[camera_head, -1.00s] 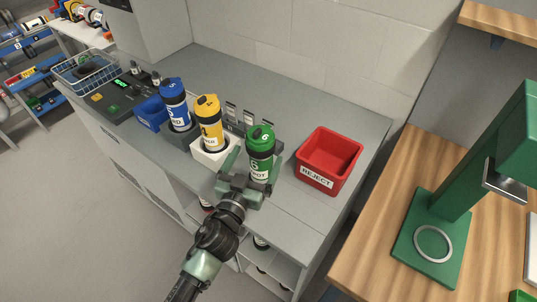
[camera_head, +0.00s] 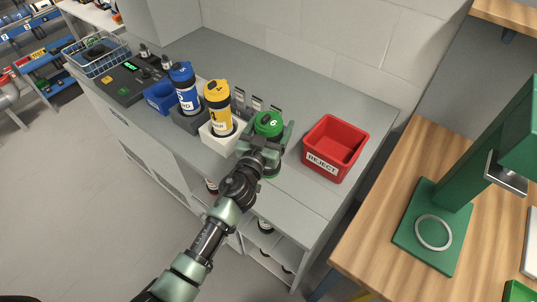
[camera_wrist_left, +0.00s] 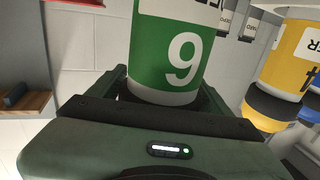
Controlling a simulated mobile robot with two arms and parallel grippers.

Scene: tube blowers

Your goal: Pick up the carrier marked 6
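The green carrier marked 6 (camera_head: 268,124) stands on the grey counter, right of the yellow carrier. My left gripper (camera_head: 266,141) is at its near side, with one finger on each side of it. The fingers look spread around it, not clearly pressed on it. In the left wrist view, the green carrier (camera_wrist_left: 165,50) fills the space between the fingers, and its digit appears upside down, like a 9. The arm hides the carrier's lower part in the head view. My right gripper is not in view.
The yellow carrier (camera_head: 217,104) in a white holder (camera_head: 222,142) and the blue carrier (camera_head: 184,84) stand close on the left. A red REJECT bin (camera_head: 335,148) is to the right. The wall is behind. A wooden bench with a green device (camera_head: 440,215) is at right.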

